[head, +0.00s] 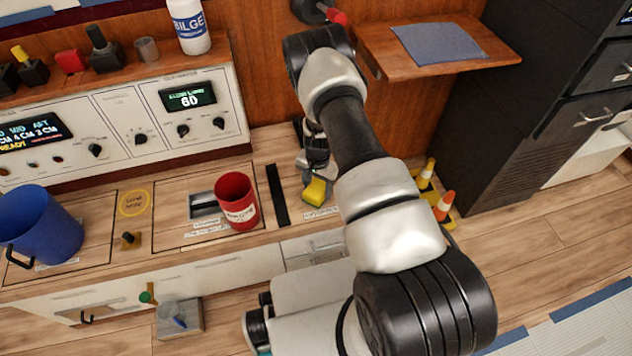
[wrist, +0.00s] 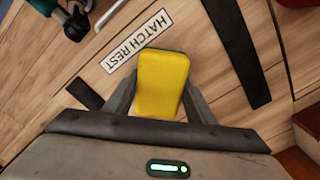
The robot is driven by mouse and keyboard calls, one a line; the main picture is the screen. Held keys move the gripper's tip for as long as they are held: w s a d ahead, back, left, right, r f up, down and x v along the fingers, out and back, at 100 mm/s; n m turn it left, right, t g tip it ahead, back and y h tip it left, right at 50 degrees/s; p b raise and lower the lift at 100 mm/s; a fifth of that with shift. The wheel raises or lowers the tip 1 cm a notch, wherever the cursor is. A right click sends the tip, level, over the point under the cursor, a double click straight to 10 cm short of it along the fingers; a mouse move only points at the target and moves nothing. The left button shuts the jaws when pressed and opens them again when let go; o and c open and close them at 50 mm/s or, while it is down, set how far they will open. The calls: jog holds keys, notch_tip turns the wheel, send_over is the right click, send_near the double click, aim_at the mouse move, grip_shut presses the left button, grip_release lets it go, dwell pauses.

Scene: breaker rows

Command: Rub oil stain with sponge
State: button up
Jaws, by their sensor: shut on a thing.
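A yellow sponge (wrist: 162,84) is held between the two fingers of my gripper (wrist: 160,100) in the wrist view. In the head view the sponge (head: 316,191) shows at the end of my gripper (head: 314,172), over the right part of the wooden counter. The gripper is shut on it. A wood surface lies beneath it, with a "HATCH REST" label (wrist: 137,42) just past the sponge. I cannot tell whether the sponge touches the counter. No oil stain is clearly visible in either view; my arm hides part of the counter.
A black strip (head: 277,196) lies between mug and sponge. The control panel (head: 150,115) rises behind. Orange and yellow cones (head: 445,206) stand right of my arm.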

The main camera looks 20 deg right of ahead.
jog(key=shift+s, duration=1)
jog(key=shift+r+p, duration=1.8)
jog(key=shift+r, duration=1.25)
jog(key=shift+r+p, duration=0.7)
jog(key=shift+r, duration=0.8)
